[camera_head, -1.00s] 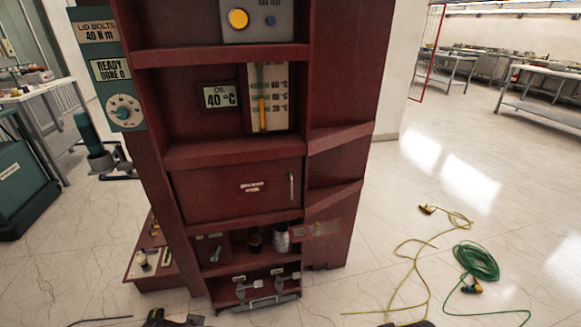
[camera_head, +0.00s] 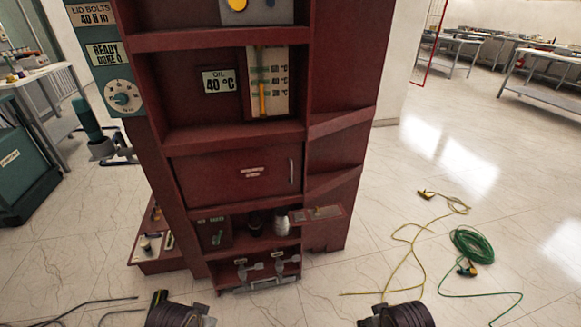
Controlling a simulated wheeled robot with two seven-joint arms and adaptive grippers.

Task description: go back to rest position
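The task names no object, only a rest position. Two dark ribbed parts of my own arms show at the bottom edge of the head view, one left of centre and one right of centre. Each has a small grey metal piece on its inner side. No gripper fingers can be made out, and nothing held is visible. A dark red cabinet (camera_head: 215,141) stands in front of me, apart from both arm parts. Its wide door (camera_head: 240,185) with an upright handle is closed.
A pull-out tray (camera_head: 316,214) juts from the cabinet's right side. A low red box (camera_head: 158,265) stands at its left foot. Yellow cable (camera_head: 413,262) and coiled green cable (camera_head: 474,243) lie on the floor at right. Dark cables lie at lower left. Floor between the arm parts is clear.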

